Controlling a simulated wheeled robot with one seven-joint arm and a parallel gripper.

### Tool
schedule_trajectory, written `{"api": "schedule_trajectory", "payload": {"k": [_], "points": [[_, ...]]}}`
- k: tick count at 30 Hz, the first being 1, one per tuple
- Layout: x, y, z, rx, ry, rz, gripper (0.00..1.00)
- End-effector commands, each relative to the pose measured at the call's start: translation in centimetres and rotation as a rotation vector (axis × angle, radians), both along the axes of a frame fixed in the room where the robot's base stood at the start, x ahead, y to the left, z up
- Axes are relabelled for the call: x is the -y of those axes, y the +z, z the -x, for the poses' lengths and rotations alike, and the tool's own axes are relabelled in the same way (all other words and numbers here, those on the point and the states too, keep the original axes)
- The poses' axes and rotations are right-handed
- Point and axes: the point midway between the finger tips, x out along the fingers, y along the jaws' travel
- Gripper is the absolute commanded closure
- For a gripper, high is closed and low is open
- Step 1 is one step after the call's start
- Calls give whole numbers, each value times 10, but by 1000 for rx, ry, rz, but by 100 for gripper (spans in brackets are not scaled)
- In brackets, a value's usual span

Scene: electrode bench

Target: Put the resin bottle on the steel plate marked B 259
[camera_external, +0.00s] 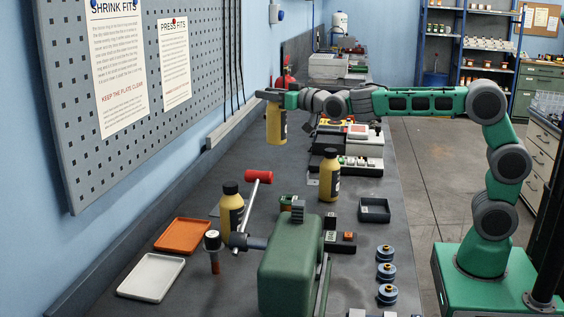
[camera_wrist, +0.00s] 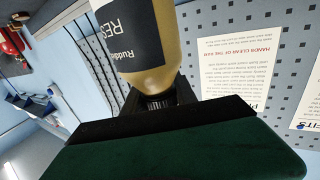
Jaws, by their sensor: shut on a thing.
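My gripper (camera_external: 274,96) is shut on the cap of a yellow bottle (camera_external: 276,126) with a dark label, holding it upright, high above the bench near the wall. In the wrist view my gripper (camera_wrist: 160,98) grips the neck end of this bottle (camera_wrist: 150,77); its dark label starts with "RE", so it looks like the resin bottle. Two similar yellow bottles stand on the bench, one in the middle (camera_external: 330,178) and one at the left (camera_external: 231,210). I cannot make out a steel plate marked B 259 in either view.
A green machine (camera_external: 287,262) with a red-knobbed lever (camera_external: 258,176) stands at the front. An orange tray (camera_external: 184,235) and a white tray (camera_external: 151,277) lie at left. A dark open box (camera_external: 374,211) and several blue-grey spools (camera_external: 386,272) lie at right. A pegboard (camera_external: 200,75) hangs at left.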

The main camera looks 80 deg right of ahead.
Motion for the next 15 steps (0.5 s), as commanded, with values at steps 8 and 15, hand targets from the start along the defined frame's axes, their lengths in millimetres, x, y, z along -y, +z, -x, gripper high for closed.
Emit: {"api": "schedule_trajectory", "payload": {"k": [8,15], "points": [[-53,25,28,5,172,2,100],[-116,-9,27,1,360,0,100]]}}
